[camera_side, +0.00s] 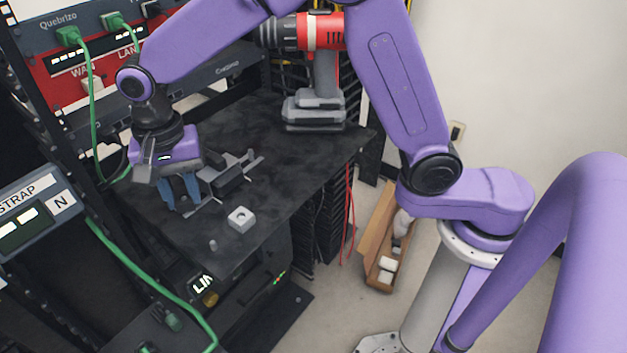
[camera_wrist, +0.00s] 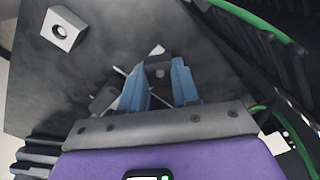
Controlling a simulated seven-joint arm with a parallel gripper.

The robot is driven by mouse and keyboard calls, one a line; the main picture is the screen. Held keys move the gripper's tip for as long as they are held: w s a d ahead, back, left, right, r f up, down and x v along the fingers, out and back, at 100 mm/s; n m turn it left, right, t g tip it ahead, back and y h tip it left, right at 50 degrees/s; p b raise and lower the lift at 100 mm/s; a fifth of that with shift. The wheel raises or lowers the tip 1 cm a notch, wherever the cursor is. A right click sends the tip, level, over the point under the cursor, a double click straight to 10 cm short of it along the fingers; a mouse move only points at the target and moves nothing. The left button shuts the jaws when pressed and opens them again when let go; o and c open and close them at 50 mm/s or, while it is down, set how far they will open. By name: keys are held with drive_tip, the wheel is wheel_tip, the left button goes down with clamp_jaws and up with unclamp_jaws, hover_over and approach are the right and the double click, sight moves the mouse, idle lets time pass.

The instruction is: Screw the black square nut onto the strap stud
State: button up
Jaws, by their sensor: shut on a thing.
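My gripper (camera_side: 176,206) points down over the left part of the dark shelf, its blue fingers shut. In the wrist view a dark block, apparently the black square nut (camera_wrist: 159,72), sits between the blue fingertips, with a small pale spot on its face. In the side view the fingers largely hide it. A short grey peg (camera_side: 213,245) stands near the shelf's front edge, apart from the gripper; I cannot tell whether it is the strap stud. A STRAP label (camera_side: 25,196) is on the panel at far left.
A light grey square nut (camera_side: 241,218) lies on the dark shelf (camera_side: 290,165), right of my gripper; it also shows in the wrist view (camera_wrist: 62,29). A dark fixture with thin rods (camera_side: 228,180) is close beside the fingers. A red drill (camera_side: 320,32) stands behind. Green cables (camera_side: 150,285) hang at left.

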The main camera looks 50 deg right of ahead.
drive_tip(key=m, duration=0.5)
drive_tip(key=shift+m, duration=0.3)
drive_tip(key=shift+m, duration=0.4)
drive_tip(key=m, duration=0.6)
drive_tip(key=shift+m, duration=0.4)
drive_tip(key=o, duration=0.7)
drive_tip(key=shift+r, duration=1.55)
